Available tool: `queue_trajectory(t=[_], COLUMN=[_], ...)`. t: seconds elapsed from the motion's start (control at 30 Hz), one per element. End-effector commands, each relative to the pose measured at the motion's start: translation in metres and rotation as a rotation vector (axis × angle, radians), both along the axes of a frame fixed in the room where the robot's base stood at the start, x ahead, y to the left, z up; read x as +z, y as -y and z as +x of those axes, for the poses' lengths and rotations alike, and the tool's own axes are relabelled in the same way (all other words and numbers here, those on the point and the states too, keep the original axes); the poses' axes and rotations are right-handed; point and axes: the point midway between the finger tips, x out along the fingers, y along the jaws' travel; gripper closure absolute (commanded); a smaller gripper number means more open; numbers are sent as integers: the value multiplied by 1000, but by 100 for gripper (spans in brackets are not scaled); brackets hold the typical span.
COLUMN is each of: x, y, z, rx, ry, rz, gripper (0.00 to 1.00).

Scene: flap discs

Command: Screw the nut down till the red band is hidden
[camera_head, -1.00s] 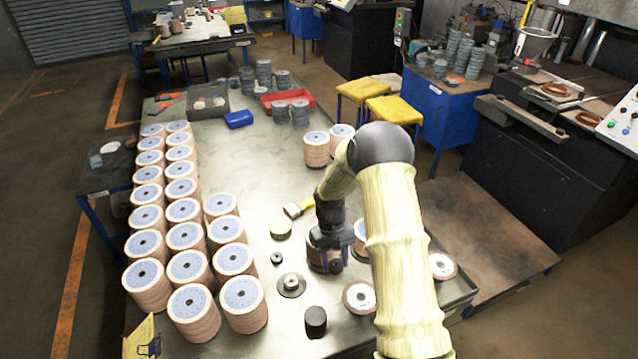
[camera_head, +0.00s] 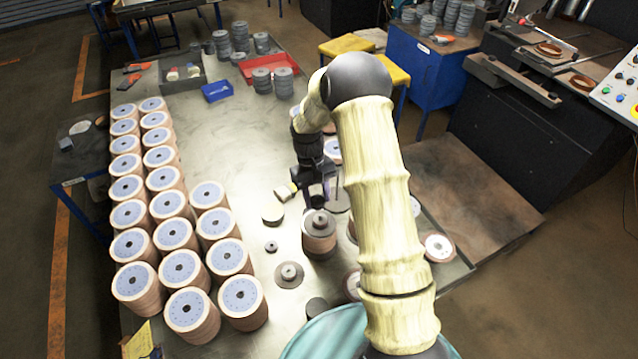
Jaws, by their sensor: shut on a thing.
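My gripper (camera_head: 319,204) is at the top of a stack of brown flap discs (camera_head: 319,243), on the far side of its top as seen here. A dark round plate (camera_head: 318,229) lies on the stack, with a small dark nut (camera_head: 320,217) at its centre. My gripper is shut, its fingers at the nut; the exact contact is too small to make out. I cannot make out the red band.
Rows of disc stacks (camera_head: 187,310) fill the table's left. The table's middle (camera_head: 235,145) is clear.

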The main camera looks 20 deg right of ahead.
Motion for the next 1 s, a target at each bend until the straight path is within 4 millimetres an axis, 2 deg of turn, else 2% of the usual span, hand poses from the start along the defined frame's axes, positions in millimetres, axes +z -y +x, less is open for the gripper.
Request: queue_trajectory(t=[0.27,0.73,1.0], x=[-5,-45,-49], y=[-2,1,1], z=[0,0,0], rx=[3,-1,-1], ry=[0,0,0], rz=[0,-1,-1], gripper=[82,82,82])
